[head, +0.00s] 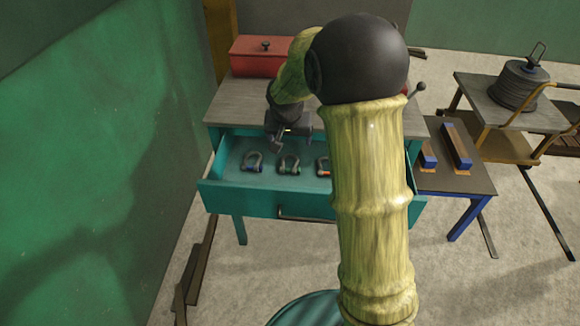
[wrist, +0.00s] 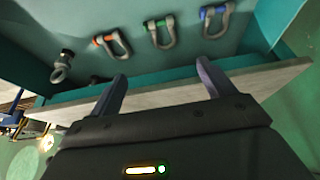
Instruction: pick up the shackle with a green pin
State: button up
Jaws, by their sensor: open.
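The shackle with a green pin (head: 289,166) lies in the open teal drawer, between a shackle with a blue pin (head: 252,162) and one with an orange pin (head: 323,168). In the wrist view the green-pinned shackle (wrist: 161,34) lies beyond my fingertips, roughly in line with the gap between them. My gripper (head: 278,145) is open and empty, above the back part of the drawer near the tabletop edge. The gripper also shows in the wrist view (wrist: 162,71), its two fingers apart and nothing between them. It is not touching any shackle.
The drawer (head: 240,199) has raised walls around the shackles. The grey tabletop (head: 235,103) overhangs its back. A dark eye fitting (wrist: 62,68) lies beside the orange-pinned shackle (wrist: 112,45). A red box (head: 260,60) stands on the table. My arm hides the drawer's right part in the head view.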

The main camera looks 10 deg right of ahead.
jog(key=b, duration=0.1)
send_over(290, 169)
notch_tip(290, 169, down, 11)
jog(key=shift+w+f, duration=0.1)
jog(key=shift+f, duration=0.05)
jog(key=shift+d, duration=0.1)
jog(key=x, duration=0.5)
jog(key=shift+a+f, duration=0.15)
jog(key=shift+a, duration=0.15)
dwell(0.3)
jog(key=shift+a, duration=0.1)
jog(key=c, duration=1.2)
jog(key=shift+d+r, duration=0.35)
jog(key=shift+r, duration=0.05)
jog(key=s+d+r, duration=0.1)
jog(key=d+r, duration=0.1)
jog(key=d, duration=0.2)
jog(key=d+r+p, duration=0.1)
jog(key=d+r, duration=0.2)
jog(key=d, duration=0.1)
jog(key=s+d+r, duration=0.1)
jog(key=d+r, duration=0.1)
jog(key=d, duration=0.3)
jog(key=shift+s+r, duration=0.2)
jog(key=shift+s, duration=0.1)
